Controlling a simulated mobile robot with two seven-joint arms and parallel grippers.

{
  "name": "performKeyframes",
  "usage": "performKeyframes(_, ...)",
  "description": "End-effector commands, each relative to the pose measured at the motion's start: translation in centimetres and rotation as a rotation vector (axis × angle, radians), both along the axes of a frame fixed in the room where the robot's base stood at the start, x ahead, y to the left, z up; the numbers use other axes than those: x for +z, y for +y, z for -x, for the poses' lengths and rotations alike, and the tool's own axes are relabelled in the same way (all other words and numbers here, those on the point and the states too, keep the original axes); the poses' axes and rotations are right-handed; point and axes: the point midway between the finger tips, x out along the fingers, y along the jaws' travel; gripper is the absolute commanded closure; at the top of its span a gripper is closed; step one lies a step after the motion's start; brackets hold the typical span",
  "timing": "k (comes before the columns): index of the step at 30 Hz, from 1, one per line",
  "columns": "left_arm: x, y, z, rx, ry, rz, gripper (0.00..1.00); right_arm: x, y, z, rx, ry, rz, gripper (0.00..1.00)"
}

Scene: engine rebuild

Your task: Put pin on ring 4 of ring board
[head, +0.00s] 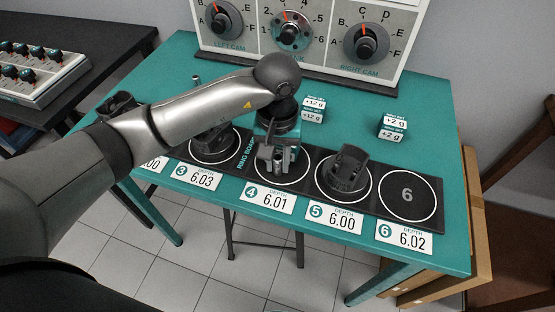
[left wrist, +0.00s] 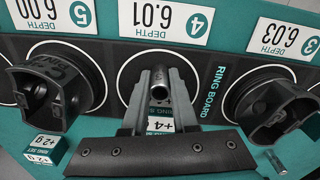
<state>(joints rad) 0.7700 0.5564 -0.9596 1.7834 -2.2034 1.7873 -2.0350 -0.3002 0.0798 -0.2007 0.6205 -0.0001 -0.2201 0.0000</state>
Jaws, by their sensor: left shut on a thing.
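The pin (left wrist: 160,84) is a short grey metal cylinder, held between the fingertips of my left gripper (head: 276,160). In the left wrist view the gripper (left wrist: 159,92) is shut on it, over ring 4 (head: 284,181). Ring 4 is a white circle on the black ring board (head: 432,184), beside the card reading 6.01; no piston stands in it. I cannot tell whether the pin touches the board. The wrist covers part of the ring in the head view. My right gripper is not in view.
Dark pistons stand on ring 3 (head: 212,141) and ring 5 (head: 349,168); ring 6 (head: 407,205) is empty. Ring set boxes (head: 392,127) stand behind the board. Another small metal cylinder (head: 196,80) stands at the back left. A dial panel (head: 330,60) lines the table's back.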

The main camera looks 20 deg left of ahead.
Motion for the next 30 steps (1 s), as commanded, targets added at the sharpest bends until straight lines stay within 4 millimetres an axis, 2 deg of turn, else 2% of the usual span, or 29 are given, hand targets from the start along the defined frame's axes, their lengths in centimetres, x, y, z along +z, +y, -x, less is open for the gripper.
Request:
performKeyframes(4, -0.4, 0.0, 0.0, 0.000, -0.001, -0.001, 1.00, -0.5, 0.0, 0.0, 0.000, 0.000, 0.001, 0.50)
performKeyframes(5, -0.4, 0.0, 0.0, 0.000, 0.000, -0.001, 0.71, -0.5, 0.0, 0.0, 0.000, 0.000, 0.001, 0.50)
performKeyframes(12, -0.3, 0.0, 0.0, 0.000, 0.000, -0.001, 0.44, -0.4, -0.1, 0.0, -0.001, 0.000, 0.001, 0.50)
performKeyframes(23, 0.1, 0.0, 0.0, 0.000, 0.001, 0.000, 0.44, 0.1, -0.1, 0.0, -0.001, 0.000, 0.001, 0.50)
performKeyframes(26, 1.4, 0.1, -0.1, -0.001, -0.004, -0.001, 0.44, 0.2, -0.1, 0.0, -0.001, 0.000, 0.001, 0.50)
performKeyframes(30, 4.5, 0.1, -0.2, -0.001, -0.006, -0.001, 0.44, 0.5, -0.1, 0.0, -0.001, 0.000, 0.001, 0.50)
